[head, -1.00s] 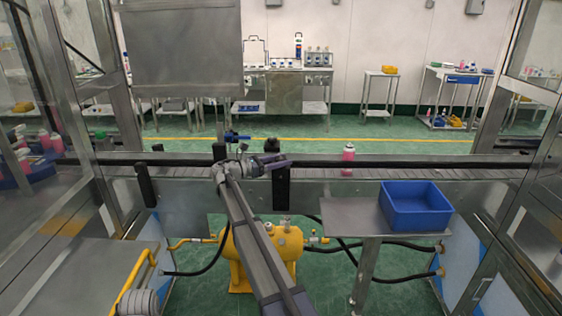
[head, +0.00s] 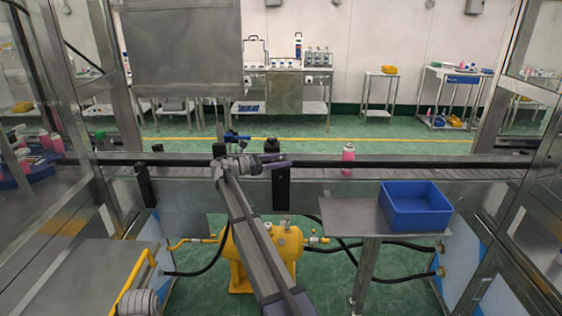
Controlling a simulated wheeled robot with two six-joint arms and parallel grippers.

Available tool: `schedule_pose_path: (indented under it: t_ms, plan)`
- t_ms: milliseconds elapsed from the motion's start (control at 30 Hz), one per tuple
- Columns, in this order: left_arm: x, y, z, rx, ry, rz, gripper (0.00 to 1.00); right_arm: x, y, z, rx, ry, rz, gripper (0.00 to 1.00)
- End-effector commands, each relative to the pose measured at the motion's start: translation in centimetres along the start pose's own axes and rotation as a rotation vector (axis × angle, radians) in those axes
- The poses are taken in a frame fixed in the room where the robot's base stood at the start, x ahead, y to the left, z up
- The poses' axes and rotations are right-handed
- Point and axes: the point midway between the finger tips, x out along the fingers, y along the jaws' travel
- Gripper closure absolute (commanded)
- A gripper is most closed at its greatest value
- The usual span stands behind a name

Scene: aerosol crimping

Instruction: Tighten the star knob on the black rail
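The black rail (head: 420,164) runs left to right along the conveyor. Dark upright brackets stand along it, one in front (head: 281,186) and one behind (head: 271,146). My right gripper (head: 284,162) lies across the rail line at the top of the front bracket, its dark fingers pointing right. The star knob cannot be made out; the gripper may be covering it. Whether the fingers are open or shut, or touch anything, is too small to tell. My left gripper is not in view.
A pink can (head: 348,158) stands on the conveyor to the right. A blue bin (head: 414,206) sits on a small metal shelf. A yellow tank (head: 262,246) with hoses is below. A metal panel (head: 180,45) hangs at upper left.

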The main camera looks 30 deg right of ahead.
Motion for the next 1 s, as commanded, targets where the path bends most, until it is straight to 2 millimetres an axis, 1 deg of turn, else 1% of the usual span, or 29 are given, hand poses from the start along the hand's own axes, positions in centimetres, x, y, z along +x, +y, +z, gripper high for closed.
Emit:
schedule_pose_path:
  t_ms: [33,133,367,533,667,900,1000]
  plan:
    - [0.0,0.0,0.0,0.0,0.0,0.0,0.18,0.0,0.0,0.0,0.0,0.0,0.0,0.29]
    - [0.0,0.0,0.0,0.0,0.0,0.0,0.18,0.0,0.0,0.0,0.0,0.0,0.0,0.18]
    - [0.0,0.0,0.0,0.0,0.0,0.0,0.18,-0.1,0.0,0.0,0.0,0.001,0.0,0.18]
    - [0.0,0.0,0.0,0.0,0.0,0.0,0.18,-0.7,0.0,0.0,0.0,0.001,0.001,0.18]
    - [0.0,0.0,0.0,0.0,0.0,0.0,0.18,-2.2,0.1,0.0,0.0,0.001,0.003,0.18]
    - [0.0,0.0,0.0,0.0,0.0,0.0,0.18,-6.0,0.1,0.0,0.0,0.001,0.002,0.18]
    - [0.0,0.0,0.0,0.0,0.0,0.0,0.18,-7.3,0.1,0.0,0.0,0.001,0.002,0.18]
